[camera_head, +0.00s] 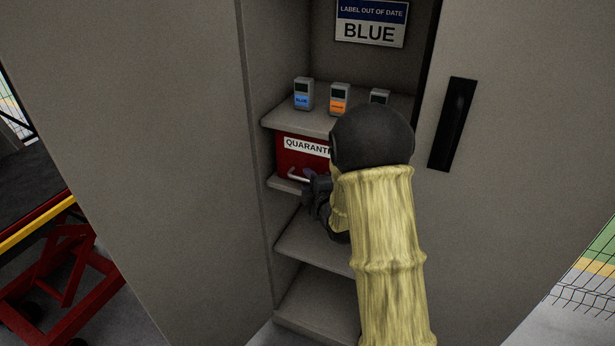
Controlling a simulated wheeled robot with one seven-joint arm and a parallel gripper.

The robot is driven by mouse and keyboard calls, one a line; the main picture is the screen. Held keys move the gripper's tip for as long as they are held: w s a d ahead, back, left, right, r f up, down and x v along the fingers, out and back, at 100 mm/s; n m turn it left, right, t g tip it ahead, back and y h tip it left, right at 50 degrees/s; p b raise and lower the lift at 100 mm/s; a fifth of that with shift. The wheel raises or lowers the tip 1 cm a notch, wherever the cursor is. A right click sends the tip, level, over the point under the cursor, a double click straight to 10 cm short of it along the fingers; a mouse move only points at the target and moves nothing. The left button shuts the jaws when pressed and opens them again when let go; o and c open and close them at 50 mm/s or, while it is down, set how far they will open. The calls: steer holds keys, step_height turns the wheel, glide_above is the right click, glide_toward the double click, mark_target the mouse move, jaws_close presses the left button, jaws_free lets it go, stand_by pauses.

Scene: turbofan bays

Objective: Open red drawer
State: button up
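The red drawer (290,161) sits in the grey cabinet, under the upper shelf. Its front carries a white label (306,147) reading "QUARANT", with the rest hidden behind my arm. A pale bar handle (299,176) shows low on the drawer front. My gripper (312,186) is black and is at the right end of the handle. My arm hides the right part of the drawer. I cannot tell whether the fingers are around the handle or only beside it, nor whether they are shut. The drawer front appears near the shelf edge.
Three small devices stand on the upper shelf: one with a blue label (303,94), one orange (340,99), one partly hidden (379,97). A sign (370,22) reads "BLUE". A cabinet door with a black handle (453,124) is right. Lower shelves (310,240) look empty. A red cart (65,270) stands left.

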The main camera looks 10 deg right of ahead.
steer(key=shift+w+f, duration=0.1)
steer(key=shift+w, duration=0.3)
steer(key=shift+s, duration=0.1)
steer(key=shift+c, duration=0.4)
jaws_close()
steer(key=shift+a, duration=0.1)
